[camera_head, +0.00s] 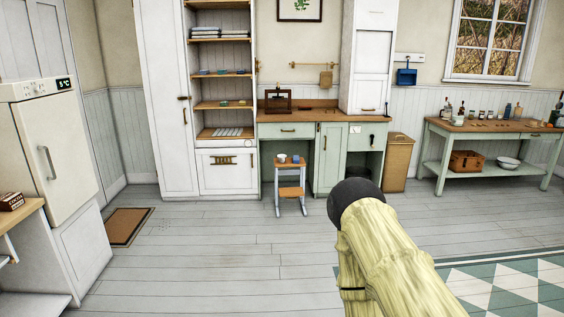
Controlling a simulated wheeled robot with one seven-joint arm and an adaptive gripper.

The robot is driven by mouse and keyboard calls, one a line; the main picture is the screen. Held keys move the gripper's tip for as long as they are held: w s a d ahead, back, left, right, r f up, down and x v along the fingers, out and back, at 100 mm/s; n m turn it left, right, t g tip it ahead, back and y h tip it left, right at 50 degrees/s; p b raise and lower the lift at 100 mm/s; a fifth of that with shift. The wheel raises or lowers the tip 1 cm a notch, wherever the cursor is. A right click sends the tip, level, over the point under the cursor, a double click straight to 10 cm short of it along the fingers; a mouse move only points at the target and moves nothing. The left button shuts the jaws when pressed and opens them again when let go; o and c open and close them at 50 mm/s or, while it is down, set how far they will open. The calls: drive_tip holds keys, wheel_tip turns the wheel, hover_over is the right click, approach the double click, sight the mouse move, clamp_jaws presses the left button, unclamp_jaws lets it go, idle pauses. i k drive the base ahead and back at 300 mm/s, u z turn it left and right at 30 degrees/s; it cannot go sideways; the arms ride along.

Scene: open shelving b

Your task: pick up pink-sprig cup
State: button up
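A small white cup-like item (282,158) stands on the top of a small step stool (290,167) across the room. A small bluish item sits right beside it (296,159). Both are too small to show any pink sprig, so I cannot tell which item is the pink-sprig cup. My arm reaches up from the bottom edge, right of the middle, and ends in a dark rounded part. I make out no gripper fingers. The arm's end is well short of the stool.
An open cupboard (222,62) left of the stool holds small dishes. A wooden bin (397,163) and a side table (490,125) are on the right. The fridge (45,140) is left. Floor before the stool is clear.

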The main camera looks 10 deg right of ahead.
sight(282, 160)
drive_tip(key=z, duration=0.2)
drive_tip(key=i, duration=0.5)
drive_tip(key=z, duration=0.6)
drive_tip(key=i, duration=1.65)
drive_tip(key=z, duration=0.4)
drive_tip(key=i, duration=1.8)
drive_tip(key=u, duration=0.4)
drive_tip(key=i, duration=1.65)
drive_tip(key=u, duration=1.55)
drive_tip(key=i, duration=1.15)
drive_tip(key=u, duration=0.65)
